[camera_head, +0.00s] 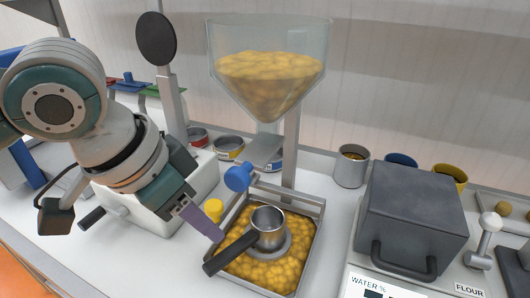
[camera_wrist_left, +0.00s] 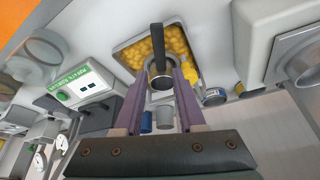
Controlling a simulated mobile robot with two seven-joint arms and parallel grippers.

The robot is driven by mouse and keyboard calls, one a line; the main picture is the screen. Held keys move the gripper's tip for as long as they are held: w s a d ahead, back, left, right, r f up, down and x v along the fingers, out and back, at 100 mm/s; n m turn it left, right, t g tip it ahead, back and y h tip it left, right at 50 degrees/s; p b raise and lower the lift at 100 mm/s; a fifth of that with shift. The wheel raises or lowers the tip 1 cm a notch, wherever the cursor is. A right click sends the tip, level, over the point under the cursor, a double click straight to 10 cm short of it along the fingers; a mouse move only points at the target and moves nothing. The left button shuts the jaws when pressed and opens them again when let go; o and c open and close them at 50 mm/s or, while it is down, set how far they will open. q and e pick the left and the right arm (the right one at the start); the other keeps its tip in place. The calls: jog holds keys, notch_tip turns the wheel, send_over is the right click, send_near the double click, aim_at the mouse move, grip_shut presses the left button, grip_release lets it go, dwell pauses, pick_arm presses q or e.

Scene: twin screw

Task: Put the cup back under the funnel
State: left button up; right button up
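The metal cup (camera_head: 267,224) with a long black handle (camera_head: 230,252) stands upright on a round grey base in the grain-filled tray (camera_head: 318,235). Its handle points to the lower left. The clear funnel (camera_head: 268,75), holding yellow grain, hangs above and behind the cup. My left gripper (camera_head: 218,236) has purple fingers and is over the tray's left edge, left of the cup; one finger hides the other. In the left wrist view the fingers (camera_wrist_left: 162,72) are apart, with the cup (camera_wrist_left: 159,80) seen between their tips; contact cannot be told. My right gripper is not in view.
A blue knob (camera_head: 238,178) is under the funnel, and a yellow knob (camera_head: 213,209) is close to my left fingers. A grey box with a handle (camera_head: 412,215) stands right of the tray. Several small cups and bowls line the back. White table is bare in front of the left machine.

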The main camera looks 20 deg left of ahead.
pick_arm(q)
jog(key=s+d, duration=0.5)
jog(key=s, duration=0.2)
jog(key=s+a+n+y, duration=0.1)
jog(key=s+a, duration=0.3)
jog(key=s, duration=0.5)
jog(key=shift+a+f+n+g+y, duration=0.2)
jog(key=shift+a+n+g+y, duration=0.15)
jog(key=shift+n, duration=0.55)
